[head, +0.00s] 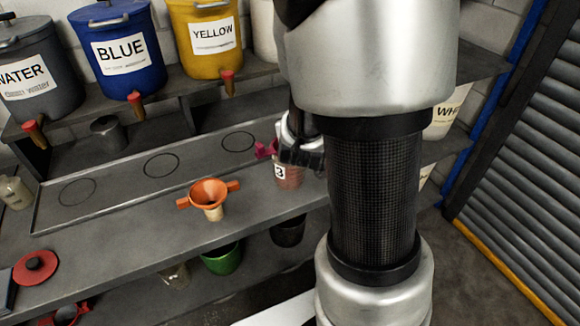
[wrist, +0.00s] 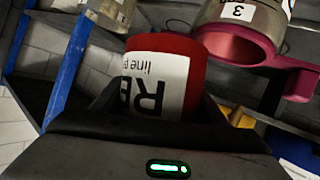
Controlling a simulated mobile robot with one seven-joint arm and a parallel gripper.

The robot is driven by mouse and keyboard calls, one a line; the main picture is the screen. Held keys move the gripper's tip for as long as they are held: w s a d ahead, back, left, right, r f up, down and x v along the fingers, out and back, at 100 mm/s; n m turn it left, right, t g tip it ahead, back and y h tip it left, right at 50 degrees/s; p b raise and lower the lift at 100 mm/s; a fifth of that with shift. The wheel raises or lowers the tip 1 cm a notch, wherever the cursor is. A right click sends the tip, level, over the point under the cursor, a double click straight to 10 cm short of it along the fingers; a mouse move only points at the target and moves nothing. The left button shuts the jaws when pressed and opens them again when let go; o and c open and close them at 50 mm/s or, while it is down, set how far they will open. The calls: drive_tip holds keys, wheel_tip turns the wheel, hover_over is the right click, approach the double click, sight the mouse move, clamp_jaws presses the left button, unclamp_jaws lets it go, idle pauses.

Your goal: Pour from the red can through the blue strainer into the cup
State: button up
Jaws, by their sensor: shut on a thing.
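My gripper (head: 301,145) is shut on the red can (wrist: 165,50) with a white label, which shows upside down in the wrist view. In the head view my gripper and arm hide the can. I see no blue strainer. I cannot tell how far the can is tilted or whether anything flows.
An orange strainer (head: 208,191) sits on another cup on the shelf, to the left. A tray with ring marks (head: 110,200) lies behind it. WATER (head: 35,95), BLUE (head: 122,75) and YELLOW (head: 208,62) tanks with taps stand at the back. A red lid (head: 36,268) lies front left.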

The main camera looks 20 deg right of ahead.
drive_tip(key=shift+r, duration=0.2)
wheel_tip(320, 180, up, 2)
drive_tip(key=shift+m+t+y+b, duration=0.3)
drive_tip(key=shift+m+y+b, duration=0.2)
drive_tip(key=shift+m+b, duration=0.35)
drive_tip(key=shift+r, duration=0.4)
drive_tip(key=shift+w, duration=0.1)
